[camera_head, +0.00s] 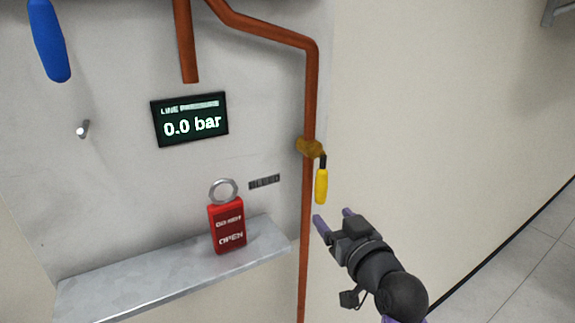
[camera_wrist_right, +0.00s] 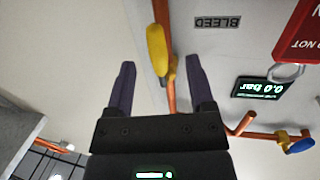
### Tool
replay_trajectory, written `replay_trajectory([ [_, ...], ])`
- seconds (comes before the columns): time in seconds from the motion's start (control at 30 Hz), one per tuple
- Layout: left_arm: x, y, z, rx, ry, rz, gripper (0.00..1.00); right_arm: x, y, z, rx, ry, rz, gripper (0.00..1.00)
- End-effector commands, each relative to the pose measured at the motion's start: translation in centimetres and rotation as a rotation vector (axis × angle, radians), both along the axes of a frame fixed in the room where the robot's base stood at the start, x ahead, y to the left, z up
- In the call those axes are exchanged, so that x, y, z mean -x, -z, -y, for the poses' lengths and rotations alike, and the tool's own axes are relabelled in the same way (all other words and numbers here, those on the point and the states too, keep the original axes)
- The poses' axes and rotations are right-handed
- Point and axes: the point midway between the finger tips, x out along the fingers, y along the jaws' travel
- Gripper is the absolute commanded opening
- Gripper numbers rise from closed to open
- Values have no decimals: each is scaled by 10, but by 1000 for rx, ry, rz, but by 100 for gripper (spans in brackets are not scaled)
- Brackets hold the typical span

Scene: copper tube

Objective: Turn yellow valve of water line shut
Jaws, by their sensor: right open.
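The yellow valve handle (camera_head: 321,187) hangs downward from a brass valve body (camera_head: 310,147) on the vertical copper pipe (camera_head: 312,90), roughly parallel to the pipe and just right of it. My right gripper (camera_head: 333,218) is open and empty, below the handle and slightly to its right. In the right wrist view, the yellow handle (camera_wrist_right: 156,50) shows ahead, between the lines of the two open fingers (camera_wrist_right: 160,68). The fingers appear apart from it; the exact depth is hard to tell. My left gripper is not in view.
A display (camera_head: 190,119) reads 0.0 bar. A blue handle (camera_head: 48,40) is at upper left, above a small peg (camera_head: 83,128). Bare wall lies right of the pipe.

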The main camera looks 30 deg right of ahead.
Motion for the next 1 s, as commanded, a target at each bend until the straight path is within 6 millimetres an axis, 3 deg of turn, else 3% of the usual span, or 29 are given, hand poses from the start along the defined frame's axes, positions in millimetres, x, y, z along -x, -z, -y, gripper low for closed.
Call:
replay_trajectory([
  [0.03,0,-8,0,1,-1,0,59,3,-19,1,10,4,25,69],
  [0.1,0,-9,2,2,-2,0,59,1,-24,2,14,4,39,69],
  [0.4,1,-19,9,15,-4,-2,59,-64,-22,9,13,2,39,69],
  [0.53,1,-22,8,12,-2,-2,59,-83,-21,11,13,2,38,69],
  [0.9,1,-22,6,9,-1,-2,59,-94,-20,12,16,3,37,69],
  [1.0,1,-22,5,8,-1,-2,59,-94,-20,12,15,3,38,50],
])
